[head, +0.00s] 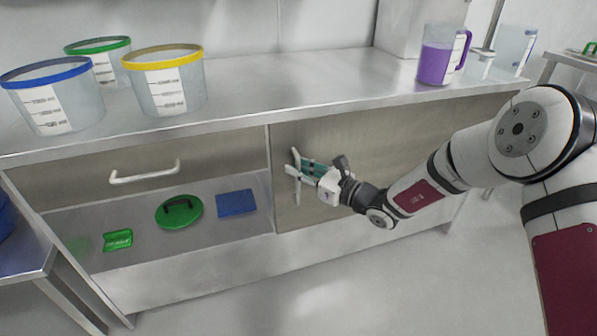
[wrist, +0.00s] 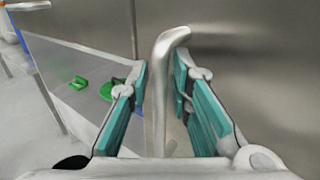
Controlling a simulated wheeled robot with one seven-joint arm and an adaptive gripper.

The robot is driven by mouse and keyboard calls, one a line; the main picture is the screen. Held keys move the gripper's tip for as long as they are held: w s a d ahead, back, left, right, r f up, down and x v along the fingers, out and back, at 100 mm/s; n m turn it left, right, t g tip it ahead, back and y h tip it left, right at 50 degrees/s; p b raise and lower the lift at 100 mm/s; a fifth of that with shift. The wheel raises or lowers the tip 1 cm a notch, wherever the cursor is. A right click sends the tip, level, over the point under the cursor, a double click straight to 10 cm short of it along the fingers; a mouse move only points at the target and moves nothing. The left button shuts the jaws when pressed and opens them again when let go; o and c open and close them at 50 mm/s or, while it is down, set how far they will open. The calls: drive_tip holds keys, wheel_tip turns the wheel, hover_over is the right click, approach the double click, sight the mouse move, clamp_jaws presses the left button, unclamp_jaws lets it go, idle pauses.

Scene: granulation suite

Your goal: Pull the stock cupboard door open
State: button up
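The stock cupboard door (head: 385,140) is the beige panel under the right half of the steel bench, and it looks closed, flush with the front. Its pale vertical bar handle (head: 297,185) is near the door's left edge. In the wrist view the handle (wrist: 158,95) stands upright between my teal finger pads. My gripper (head: 300,168) is at the handle, with one finger on each side of it. The fingers are apart, with a visible gap on the handle's right; contact on its left is unclear. My gripper hides part of the handle in the head view.
Tubs and a purple jug (head: 438,60) stand on the bench. Floor in front is clear.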

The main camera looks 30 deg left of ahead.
drive_tip(key=shift+a, duration=0.1)
clamp_jaws()
